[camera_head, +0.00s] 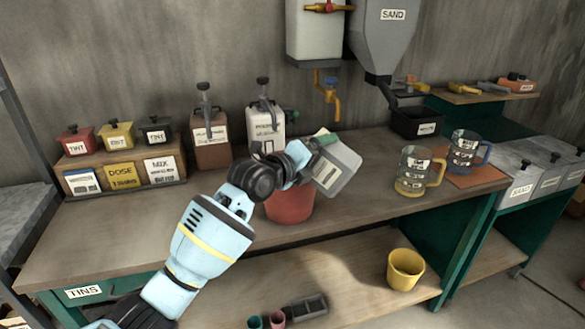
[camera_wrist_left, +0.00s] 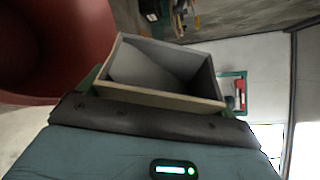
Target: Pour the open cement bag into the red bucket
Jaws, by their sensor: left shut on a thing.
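The open cement bag (camera_head: 343,165) is a grey, box-like bag with a white label. My left gripper (camera_head: 318,158) is shut on it and holds it tilted, above and to the right of the red bucket (camera_head: 289,206). The bucket stands on the bench, its upper part hidden behind my left wrist. In the left wrist view, the bag (camera_wrist_left: 160,93) shows its open mouth with a tan rim and a grey inside. I cannot tell how much cement is in it. The red bucket (camera_wrist_left: 50,45) fills the upper left there. My right gripper is not in view.
Two measuring jugs, one yellow (camera_head: 413,172) and one blue (camera_head: 464,152), stand to the right on the bench. Labelled tins (camera_head: 118,135) and two lever containers stand at the left and back. A yellow bucket (camera_head: 405,269) sits on the lower shelf. The bench between bag and jugs is clear.

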